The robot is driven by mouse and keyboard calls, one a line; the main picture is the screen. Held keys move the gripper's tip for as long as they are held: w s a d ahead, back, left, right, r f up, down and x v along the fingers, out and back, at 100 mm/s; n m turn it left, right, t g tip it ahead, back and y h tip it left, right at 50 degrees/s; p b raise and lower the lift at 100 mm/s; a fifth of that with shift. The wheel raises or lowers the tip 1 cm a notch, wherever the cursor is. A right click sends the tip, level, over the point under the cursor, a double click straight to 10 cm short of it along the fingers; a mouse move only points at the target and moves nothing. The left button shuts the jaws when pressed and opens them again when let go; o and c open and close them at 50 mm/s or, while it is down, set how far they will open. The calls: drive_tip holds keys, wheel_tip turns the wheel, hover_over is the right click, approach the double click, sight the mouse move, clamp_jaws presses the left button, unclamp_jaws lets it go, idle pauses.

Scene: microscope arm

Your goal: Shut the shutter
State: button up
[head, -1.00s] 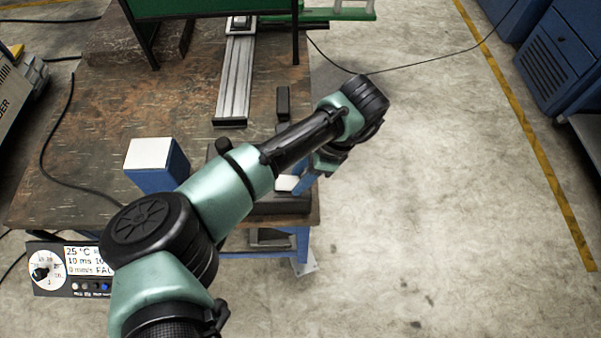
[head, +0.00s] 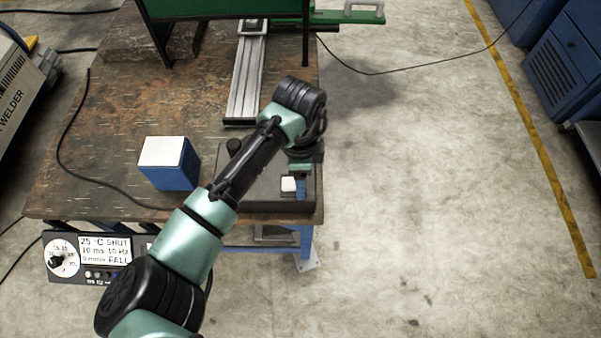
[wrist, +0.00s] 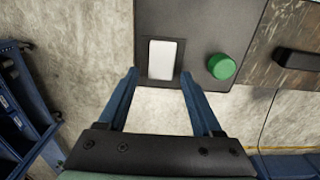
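A dark grey box (head: 265,207) lies at the table's front right corner. On it is a white rectangular plate (head: 288,184), which in the wrist view (wrist: 162,59) sits in a black frame beside a round green button (wrist: 221,67). I cannot tell which part is the shutter itself. My gripper (wrist: 160,80) is open and empty, its two blue fingers on either side of the plate's near end. Whether they touch the box is unclear. In the head view my wrist hides part of the box.
A blue block with a white top (head: 168,162) stands on the brown table (head: 115,130), left of the box. A metal rail (head: 246,80) runs behind it. A small black bar (wrist: 300,60) lies on the table. Open concrete floor (head: 420,200) is to the right.

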wheel_tip(320, 180, up, 13)
drive_tip(key=shift+b, duration=0.4)
idle(0.4)
drive_tip(key=shift+a, duration=0.1)
